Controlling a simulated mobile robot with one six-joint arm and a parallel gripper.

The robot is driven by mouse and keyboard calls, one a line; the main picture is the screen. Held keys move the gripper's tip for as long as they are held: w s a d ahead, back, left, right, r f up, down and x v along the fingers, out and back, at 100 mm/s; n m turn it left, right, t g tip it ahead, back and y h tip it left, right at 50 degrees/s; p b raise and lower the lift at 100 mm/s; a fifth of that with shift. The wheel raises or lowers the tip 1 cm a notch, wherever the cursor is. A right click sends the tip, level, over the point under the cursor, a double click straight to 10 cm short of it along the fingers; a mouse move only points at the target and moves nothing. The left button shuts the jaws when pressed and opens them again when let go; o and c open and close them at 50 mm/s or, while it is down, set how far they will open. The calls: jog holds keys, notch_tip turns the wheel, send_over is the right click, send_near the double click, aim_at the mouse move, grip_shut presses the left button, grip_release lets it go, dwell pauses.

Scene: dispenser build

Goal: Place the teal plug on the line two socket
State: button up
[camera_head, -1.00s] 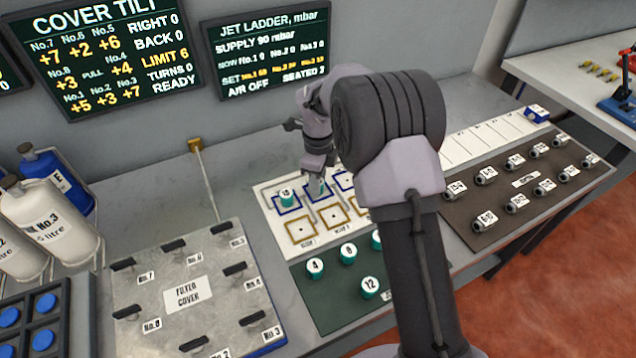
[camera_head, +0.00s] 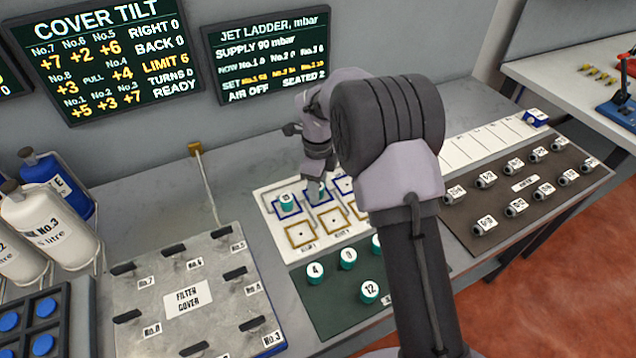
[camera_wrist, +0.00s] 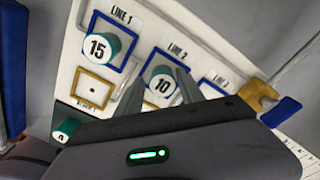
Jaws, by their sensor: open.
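A teal plug with a white top marked 10 (camera_wrist: 163,84) stands in the blue square of the line two socket (camera_wrist: 150,68), under the label LINE 2, in the wrist view. My gripper (camera_wrist: 160,77) is open, with one finger on each side of this plug; I cannot tell whether they touch it. In the head view my gripper (camera_head: 316,188) is low over the white socket board (camera_head: 270,190), and my arm hides part of the board. A teal plug marked 15 (camera_wrist: 101,46) stands in the line one socket; it also shows in the head view (camera_head: 287,202).
Several teal plugs, one marked 12 (camera_head: 370,290), stand on a green mat (camera_head: 325,308) in front. The metal filter cover (camera_head: 150,285) lies to the left. A dark tray (camera_head: 500,235) of small grey fittings lies to the right. A jet ladder display (camera_head: 270,50) hangs behind.

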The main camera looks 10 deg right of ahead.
notch_tip(320, 180, up, 13)
jog(key=p, duration=0.3)
jog(key=s+d+r+n+t+y, duration=0.1)
jog(key=s+d+r+n+t, duration=0.2)
jog(key=s+r+n, duration=0.65)
jog(key=s+r+n+t, duration=0.1)
jog(key=s+n, duration=0.3)
jog(key=s, duration=0.7)
jog(key=s+r+n+t+y, duration=0.1)
jog(key=s+n, duration=0.4)
jog(key=s, duration=0.6)
jog(key=shift+d+r+t, duration=0.4)
jog(key=shift+r+t, duration=0.1)
jog(key=shift+r, duration=0.25)
